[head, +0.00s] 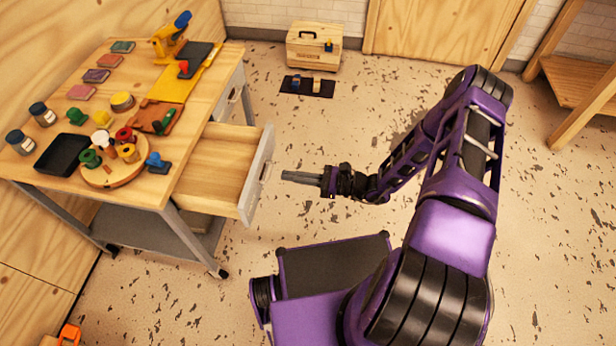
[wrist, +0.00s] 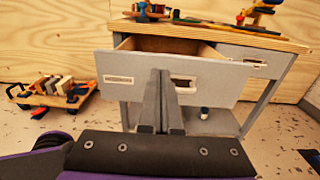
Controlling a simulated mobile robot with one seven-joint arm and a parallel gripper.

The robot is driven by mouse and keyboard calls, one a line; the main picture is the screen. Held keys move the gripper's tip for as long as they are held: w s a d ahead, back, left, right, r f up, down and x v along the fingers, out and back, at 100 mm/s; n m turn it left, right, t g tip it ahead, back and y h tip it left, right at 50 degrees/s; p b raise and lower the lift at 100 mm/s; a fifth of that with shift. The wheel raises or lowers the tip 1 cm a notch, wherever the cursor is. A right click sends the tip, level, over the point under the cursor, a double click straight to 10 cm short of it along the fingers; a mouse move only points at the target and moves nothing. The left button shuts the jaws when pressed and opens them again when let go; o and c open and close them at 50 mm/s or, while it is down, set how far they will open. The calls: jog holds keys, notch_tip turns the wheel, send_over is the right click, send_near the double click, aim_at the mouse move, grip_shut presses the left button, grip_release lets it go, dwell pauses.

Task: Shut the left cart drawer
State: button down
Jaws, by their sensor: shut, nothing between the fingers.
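The left cart drawer (head: 215,170) is pulled out of the wooden-topped cart, and its inside looks empty. Its grey front (wrist: 135,78) faces me in the wrist view, with a label on the left and a slot handle near the middle. My gripper (head: 285,175) is shut and empty, pointing at the drawer front from the right in the head view, with a small gap. In the wrist view my gripper (wrist: 163,75) lies in front of the drawer front and partly covers the area beside the handle. The right drawer (wrist: 250,62) looks shut.
The cart top (head: 135,75) holds a black tray (head: 63,154), a round board with spools, jars and a yellow tool. A wooden box (head: 314,46) stands on the floor at the back. A loaded trolley (wrist: 50,95) is left of the cart. Floor between my base and the cart is clear.

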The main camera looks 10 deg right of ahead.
aim_at(256, 171)
jog(key=x, duration=0.6)
jog(key=shift+w+a, duration=0.1)
jog(key=shift+a, duration=0.25)
